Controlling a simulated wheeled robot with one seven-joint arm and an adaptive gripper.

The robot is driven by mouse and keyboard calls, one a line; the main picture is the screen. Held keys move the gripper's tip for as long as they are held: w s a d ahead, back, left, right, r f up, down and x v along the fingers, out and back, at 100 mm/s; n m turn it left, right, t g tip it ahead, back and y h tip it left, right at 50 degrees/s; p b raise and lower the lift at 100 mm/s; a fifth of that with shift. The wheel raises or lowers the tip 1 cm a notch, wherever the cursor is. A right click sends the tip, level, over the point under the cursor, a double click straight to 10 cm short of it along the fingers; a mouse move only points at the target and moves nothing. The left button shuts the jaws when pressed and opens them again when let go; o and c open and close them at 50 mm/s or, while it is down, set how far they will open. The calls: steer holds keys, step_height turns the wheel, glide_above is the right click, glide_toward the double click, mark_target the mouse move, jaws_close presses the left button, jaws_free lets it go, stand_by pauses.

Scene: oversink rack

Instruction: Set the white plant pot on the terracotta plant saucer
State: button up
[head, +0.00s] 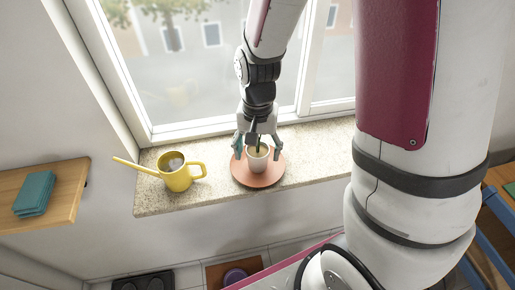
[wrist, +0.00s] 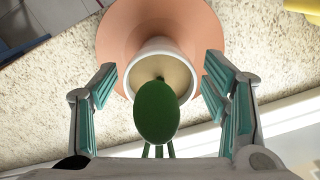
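The white plant pot (head: 258,162) stands upright on the terracotta plant saucer (head: 240,177) on the stone windowsill. The wrist view shows the pot (wrist: 160,45) from above, inside the saucer's outline (wrist: 160,18), with light soil and a green oval plant (wrist: 156,112). My gripper (head: 257,153) is over the pot, pointing down, with one finger on each side of it. In the wrist view my gripper's (wrist: 160,88) teal pads are spread, with a visible gap between each pad and the pot. The pot's base is hidden in the wrist view.
A yellow watering can (head: 177,176) stands on the sill (head: 320,165) left of the saucer, its spout pointing left. The window (head: 200,60) is close behind. A wooden shelf (head: 60,205) with teal folded cloths (head: 35,193) is at left. The sill right of the saucer is clear.

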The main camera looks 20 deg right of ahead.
step_height(320, 180, up, 12)
steer(key=shift+f, duration=0.2)
steer(key=shift+s+r, duration=0.1)
steer(key=shift+r, duration=0.4)
steer(key=s+r+n+t, duration=0.5)
steer(key=s+r+n, duration=0.1)
steer(key=s+r, duration=0.5)
steer(key=shift+s+d+n+t, duration=0.15)
steer(key=shift+s+n+t, duration=0.2)
steer(key=shift+s, duration=0.3)
